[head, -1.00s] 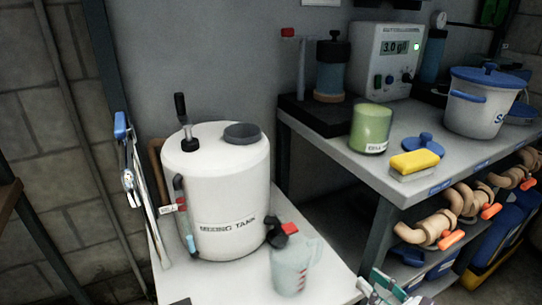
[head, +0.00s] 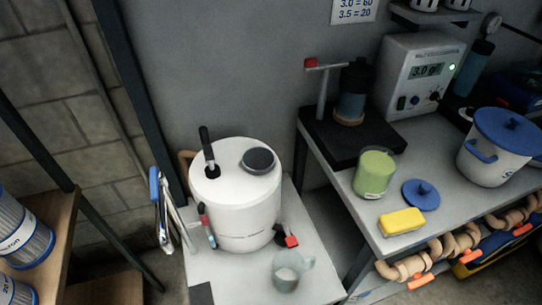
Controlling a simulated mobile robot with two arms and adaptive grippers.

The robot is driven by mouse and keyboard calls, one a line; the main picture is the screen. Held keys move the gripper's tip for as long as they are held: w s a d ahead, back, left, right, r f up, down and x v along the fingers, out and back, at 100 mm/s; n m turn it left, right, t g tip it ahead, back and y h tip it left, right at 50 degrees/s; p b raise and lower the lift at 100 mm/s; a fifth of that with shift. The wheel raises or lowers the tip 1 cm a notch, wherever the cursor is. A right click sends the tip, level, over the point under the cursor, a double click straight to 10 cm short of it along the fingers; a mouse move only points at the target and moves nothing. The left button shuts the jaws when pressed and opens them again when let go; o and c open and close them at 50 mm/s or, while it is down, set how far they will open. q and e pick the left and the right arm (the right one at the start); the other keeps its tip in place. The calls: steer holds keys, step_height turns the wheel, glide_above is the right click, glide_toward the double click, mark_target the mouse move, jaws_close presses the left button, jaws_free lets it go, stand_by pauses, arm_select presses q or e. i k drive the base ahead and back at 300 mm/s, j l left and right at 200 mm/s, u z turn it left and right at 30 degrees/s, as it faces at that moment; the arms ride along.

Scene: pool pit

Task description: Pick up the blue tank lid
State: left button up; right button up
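The white mixing tank (head: 236,208) stands on a lower white surface left of centre. Its top has a dark round opening or cap (head: 258,160) and a black handle (head: 208,152). Neither of my grippers is in view.
The grey bench (head: 347,212) also holds a green jar (head: 375,174), a yellow sponge (head: 402,221), a white bucket with a blue lid (head: 488,162) and a display unit (head: 418,78). A clear jug (head: 289,270) stands before the tank. A wooden shelf (head: 48,235) with filters is at left.

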mark_target(421, 194)
steer(key=l+z, duration=0.15)
steer(key=z, duration=0.2)
steer(key=k+l+z, duration=0.1)
steer(key=z, duration=0.2)
steer(key=l+z, duration=0.35)
steer(key=j+u, duration=0.1)
steer(key=u, duration=1.15)
